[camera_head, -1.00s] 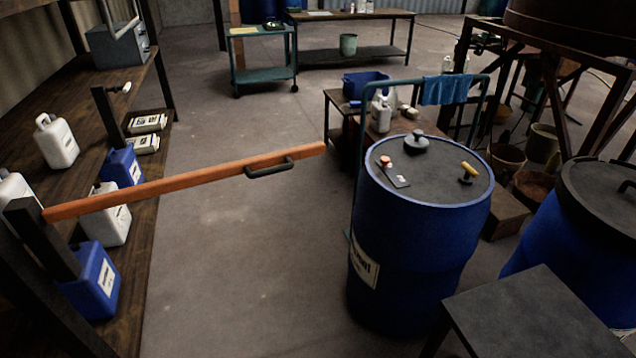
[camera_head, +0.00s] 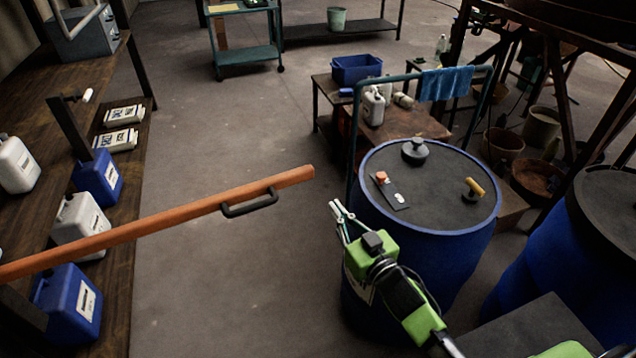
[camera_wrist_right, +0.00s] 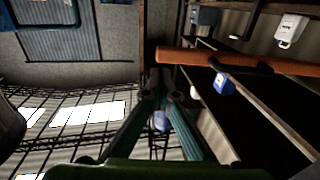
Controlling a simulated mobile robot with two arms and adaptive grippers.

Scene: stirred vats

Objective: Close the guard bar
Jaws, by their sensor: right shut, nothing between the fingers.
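The guard bar (camera_head: 150,223) is a long orange bar that juts out from the bench side at the left, over open floor. Its free end points right. A black handle (camera_head: 250,204) sits on it near that end. In the right wrist view the bar (camera_wrist_right: 190,57) runs across the upper right, with the dark handle (camera_wrist_right: 238,68) on its lower side. My right gripper (camera_head: 338,213) is shut and empty, to the right of the bar's free end and apart from it, in front of the blue drum. My left gripper is not in view.
A dark post (camera_head: 70,130) with a bracket stands on the wooden bench (camera_head: 40,120) among white and blue jugs. The blue drum (camera_head: 430,215), with small items on its lid, stands close to my right arm. The floor (camera_head: 230,110) between bench and drum is clear.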

